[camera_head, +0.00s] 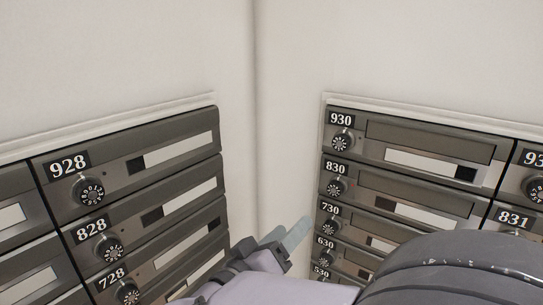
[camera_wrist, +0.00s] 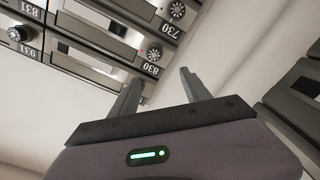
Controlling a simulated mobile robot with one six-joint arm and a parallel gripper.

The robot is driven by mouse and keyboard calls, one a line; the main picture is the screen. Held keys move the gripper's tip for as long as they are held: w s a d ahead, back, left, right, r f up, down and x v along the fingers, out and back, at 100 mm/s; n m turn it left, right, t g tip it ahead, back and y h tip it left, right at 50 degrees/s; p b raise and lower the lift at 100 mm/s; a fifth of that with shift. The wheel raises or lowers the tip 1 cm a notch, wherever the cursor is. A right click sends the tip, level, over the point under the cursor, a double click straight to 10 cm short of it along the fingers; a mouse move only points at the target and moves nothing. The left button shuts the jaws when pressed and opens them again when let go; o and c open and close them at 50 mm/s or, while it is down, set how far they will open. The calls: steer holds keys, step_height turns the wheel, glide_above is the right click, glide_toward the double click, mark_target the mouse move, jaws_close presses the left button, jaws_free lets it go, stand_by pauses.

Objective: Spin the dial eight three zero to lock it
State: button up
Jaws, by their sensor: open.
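The 830 mailbox (camera_head: 405,194) is in the right-hand bank in the head view, second from the top of its column. Its round black dial (camera_head: 335,187) with white marks sits just under the 830 label, at the box's left end; a small reddish mark shows by it. In the wrist view, which is upside down, the 830 dial (camera_wrist: 154,54) is just beyond the fingertips. My gripper (camera_head: 297,236) is open and empty, to the lower left of the dial in the head view. In the wrist view its two fingers (camera_wrist: 160,78) are spread apart, with no visible contact with the dial.
The 930 dial (camera_head: 341,143) is directly above and the 730 dial (camera_head: 329,226) directly below. Another mailbox bank with the 928 box (camera_head: 120,165) stands on the left. A bare white wall corner (camera_head: 262,120) separates the banks. My arm covers the lower right of the head view.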

glide_toward(333, 191)
steer(key=p+x, duration=0.1)
steer(key=x, duration=0.7)
steer(key=shift+r, duration=0.1)
steer(key=shift+w+d, duration=0.15)
steer(key=shift+w, duration=0.15)
jaws_close()
steer(key=shift+b, duration=0.35)
